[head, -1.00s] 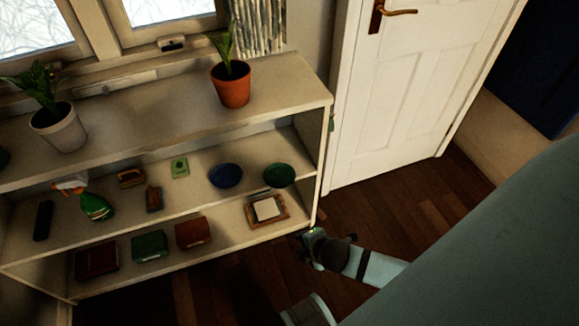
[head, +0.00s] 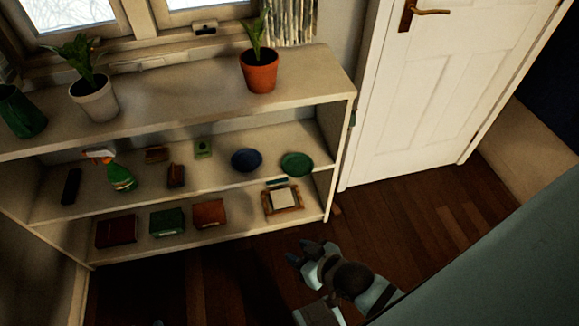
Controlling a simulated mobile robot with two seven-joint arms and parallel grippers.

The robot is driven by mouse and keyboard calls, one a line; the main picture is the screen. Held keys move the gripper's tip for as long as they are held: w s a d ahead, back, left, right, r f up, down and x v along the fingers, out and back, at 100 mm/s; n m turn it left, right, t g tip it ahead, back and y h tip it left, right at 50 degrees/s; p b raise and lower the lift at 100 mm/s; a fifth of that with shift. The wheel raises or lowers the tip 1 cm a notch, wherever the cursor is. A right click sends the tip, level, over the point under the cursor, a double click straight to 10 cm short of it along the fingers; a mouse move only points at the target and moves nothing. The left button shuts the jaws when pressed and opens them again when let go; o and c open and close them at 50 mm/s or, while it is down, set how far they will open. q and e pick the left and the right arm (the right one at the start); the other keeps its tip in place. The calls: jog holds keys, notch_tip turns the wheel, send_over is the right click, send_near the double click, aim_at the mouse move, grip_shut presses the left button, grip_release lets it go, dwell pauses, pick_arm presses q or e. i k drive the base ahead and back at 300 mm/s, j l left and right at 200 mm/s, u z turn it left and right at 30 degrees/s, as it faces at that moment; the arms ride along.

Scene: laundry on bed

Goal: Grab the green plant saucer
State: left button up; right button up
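The green plant saucer (head: 297,164) lies on the middle shelf at its right end, beside a blue saucer (head: 246,160). My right gripper (head: 300,253) is in front of the shelf unit, below and apart from the saucer, over the dark floor. Its two fingers point up and left with a gap between them, and nothing shows between them. My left gripper is not in the head view.
The shelf unit (head: 190,106) holds potted plants on top, a spray bottle (head: 121,177) and small items in the middle, and boxes and a picture frame (head: 283,200) below. A white door (head: 425,100) is at right. Wooden floor (head: 400,220) is clear between.

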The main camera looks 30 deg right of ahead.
aim_at(296, 165)
jog(key=u, duration=0.45)
jog(key=i+u, duration=0.1)
jog(key=u, duration=0.4)
jog(key=i+u, duration=0.1)
jog(key=u, duration=0.85)
jog(key=i+l+u, duration=0.1)
jog(key=u, duration=0.85)
jog(key=l+u, duration=0.15)
jog(key=u, duration=0.3)
jog(key=i+l, duration=0.1)
jog(key=l, duration=0.4)
jog(key=i+l, duration=0.1)
jog(key=l, duration=0.4)
jog(key=z, duration=0.45)
jog(key=l+z, duration=0.1)
jog(key=z, duration=0.75)
jog(key=i+z, duration=0.1)
jog(key=z, duration=0.35)
jog(key=l+z, duration=0.1)
jog(key=z, duration=0.35)
jog(key=i+z, duration=0.1)
jog(key=z, duration=0.8)
jog(key=i+z, duration=0.1)
jog(key=z, duration=0.3)
